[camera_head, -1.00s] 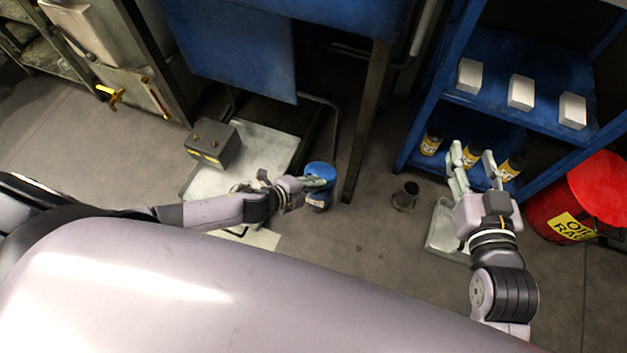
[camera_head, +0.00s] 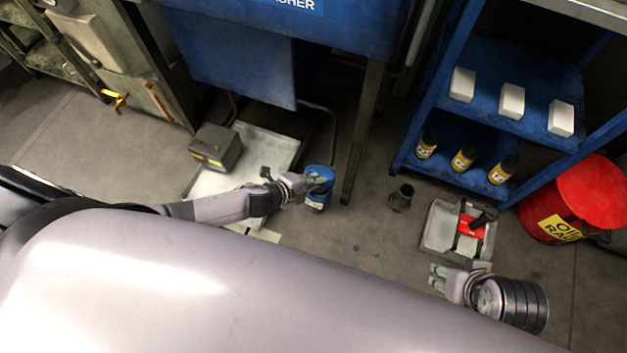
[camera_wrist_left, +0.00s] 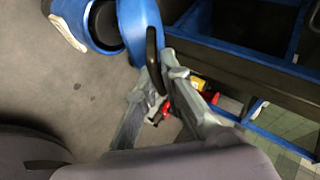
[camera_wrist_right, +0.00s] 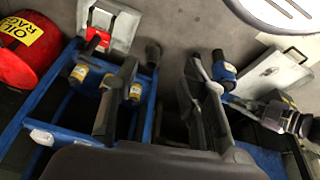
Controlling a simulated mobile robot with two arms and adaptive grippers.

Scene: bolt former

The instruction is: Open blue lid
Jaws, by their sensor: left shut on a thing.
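The blue canister (camera_head: 314,201) stands on the floor just right of the metal tray. Its blue lid (camera_head: 319,172) shows at its top. In the left wrist view the lid (camera_wrist_left: 141,28) is swung up at the side of the canister (camera_wrist_left: 72,14), whose dark round mouth shows open. My left gripper (camera_head: 322,184) is shut on the lid's black handle (camera_wrist_left: 152,50), with a finger on each side. My right gripper (camera_head: 436,279) is near my body, away from the canister; in the right wrist view (camera_wrist_right: 155,80) its fingers are wide apart and empty.
A grey box (camera_head: 216,146) sits on the metal tray (camera_head: 265,150) at left. A dark cup (camera_head: 402,197) and a tray with a red object (camera_head: 471,226) are on the floor at right. The blue shelf (camera_head: 480,120) and red oil-rag bin (camera_head: 590,195) stand beyond.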

